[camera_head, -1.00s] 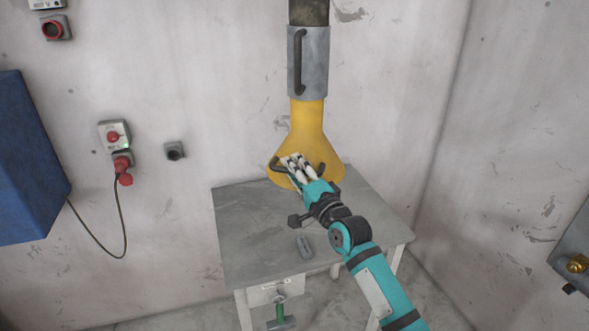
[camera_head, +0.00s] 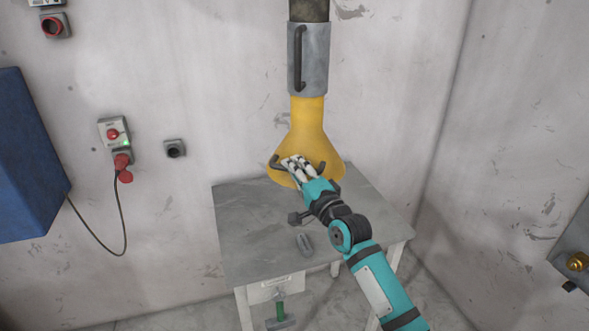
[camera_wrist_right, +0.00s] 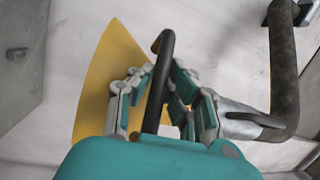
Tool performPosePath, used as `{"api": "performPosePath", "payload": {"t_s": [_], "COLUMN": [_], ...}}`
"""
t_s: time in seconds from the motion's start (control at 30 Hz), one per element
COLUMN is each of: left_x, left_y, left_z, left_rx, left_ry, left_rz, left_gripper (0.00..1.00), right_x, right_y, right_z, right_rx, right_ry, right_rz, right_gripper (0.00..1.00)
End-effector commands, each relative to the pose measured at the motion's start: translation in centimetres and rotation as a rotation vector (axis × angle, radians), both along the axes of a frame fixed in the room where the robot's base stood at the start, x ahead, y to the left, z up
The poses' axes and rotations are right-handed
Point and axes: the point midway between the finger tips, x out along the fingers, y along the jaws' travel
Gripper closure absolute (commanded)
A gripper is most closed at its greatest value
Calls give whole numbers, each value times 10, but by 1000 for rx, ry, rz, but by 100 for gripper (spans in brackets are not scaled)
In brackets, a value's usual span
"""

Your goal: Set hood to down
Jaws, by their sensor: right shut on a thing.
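The hood (camera_head: 308,130) is a yellow funnel that widens downward, below a grey sleeve (camera_head: 316,70) with a dark vertical handle. Its wide lower end is at the back of the grey table; I cannot tell whether it touches the tabletop. My right gripper (camera_head: 295,166) is at the hood's front, shut on the dark hood handle (camera_head: 276,163). In the right wrist view the fingers (camera_wrist_right: 153,95) close around the dark bar (camera_wrist_right: 160,75), with the yellow hood (camera_wrist_right: 112,75) behind it. My left gripper is not in view.
The grey table (camera_head: 245,215) carries a small grey object (camera_head: 304,243) near its front. A blue box (camera_head: 28,155) and a red plug with cable (camera_head: 123,168) are on the left wall. The table's left part is clear.

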Motion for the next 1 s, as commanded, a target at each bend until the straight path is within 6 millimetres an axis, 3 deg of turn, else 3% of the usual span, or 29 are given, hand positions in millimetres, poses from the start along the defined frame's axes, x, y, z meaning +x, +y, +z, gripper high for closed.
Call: {"api": "performPosePath", "payload": {"t_s": [0.03, 0.2, 0.4, 0.57, 0.9, 0.93, 1.0], "left_x": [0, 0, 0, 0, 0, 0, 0], "left_y": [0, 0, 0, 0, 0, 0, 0], "left_z": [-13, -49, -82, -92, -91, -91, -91], "left_rx": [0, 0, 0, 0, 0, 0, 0], "left_ry": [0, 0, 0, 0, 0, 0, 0], "left_rz": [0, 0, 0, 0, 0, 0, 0], "left_gripper": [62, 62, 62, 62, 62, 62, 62], "right_x": [0, 0, 0, 0, 1, 1, 1], "right_y": [0, 0, 0, 0, -1, -1, -1], "right_z": [-20, -64, -104, -117, -115, -115, -115], "right_rx": [-6, -7, -9, -9, -10, -10, -8], "right_ry": [9, 11, 10, 8, 7, 7, 7], "right_rz": [-1, 0, 0, -1, -1, -1, -2], "right_gripper": [100, 100, 100, 100, 100, 86, 77]}}
